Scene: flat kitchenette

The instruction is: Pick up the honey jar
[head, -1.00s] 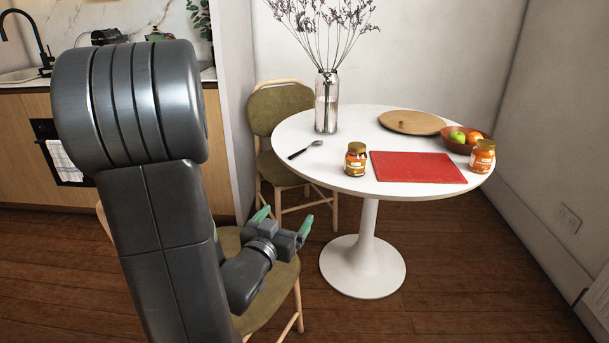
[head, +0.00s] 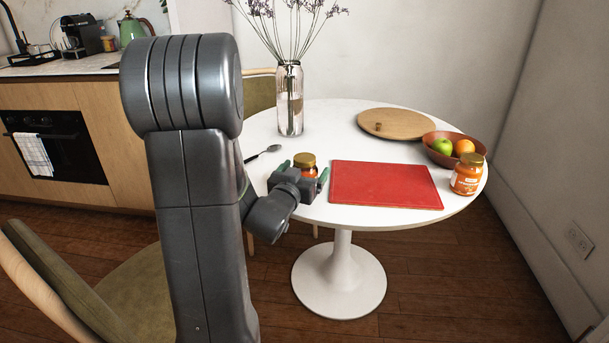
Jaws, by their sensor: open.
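Two gold-lidded jars with orange contents stand upright on the white round table. The left jar (head: 305,161) is partly hidden behind my gripper. The right jar (head: 466,176) is near the table's right edge. Their labels are too small to read, so I cannot tell which one is honey. My gripper (head: 303,171) is open, its green-tipped fingers apart at the table's near left edge. In the picture the left jar shows between the fingertips; I cannot tell whether it is between them in depth or still beyond them.
A red board (head: 386,185) lies right of my gripper on the table (head: 345,216). A spoon (head: 263,153) and a glass vase (head: 290,100) are behind on the left. A round wooden board (head: 396,124) and a fruit bowl (head: 440,153) are at the back right. A chair (head: 110,290) stands at lower left.

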